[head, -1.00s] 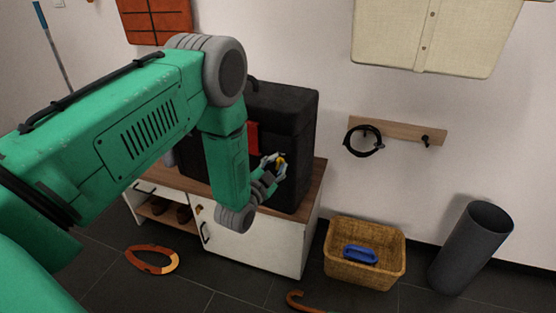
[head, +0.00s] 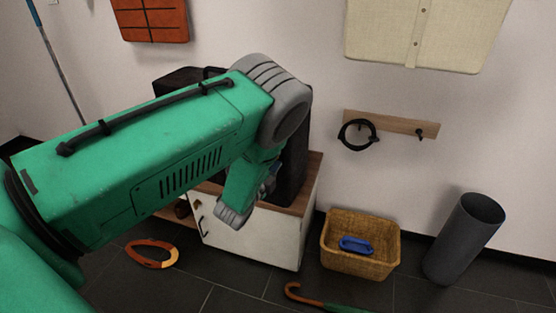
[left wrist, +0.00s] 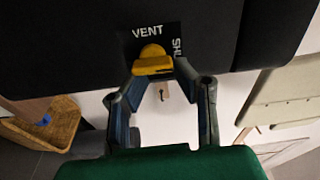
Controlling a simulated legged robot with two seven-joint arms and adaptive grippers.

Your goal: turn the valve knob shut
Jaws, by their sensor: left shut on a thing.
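The valve knob is yellow (left wrist: 152,62) and sits on a black plate on the dark case (left wrist: 70,45). The plate reads "VENT" above the knob, with sideways, partly covered lettering starting "SH" at its right. My left gripper (left wrist: 156,72) is shut on the knob, one finger at each end of its bar. In the head view the left gripper (head: 269,181) is mostly behind my green arm, and the knob is hidden there. The case (head: 295,165) stands on a wooden-topped white cabinet (head: 255,238). My right gripper is not in view.
A wicker basket (head: 362,263) with a blue item (head: 355,244) stands right of the cabinet, beside a dark cylinder bin (head: 465,238). An orange ring-shaped object (head: 151,253) and an umbrella (head: 305,297) lie on the floor. A hook rail (head: 392,123) is on the wall.

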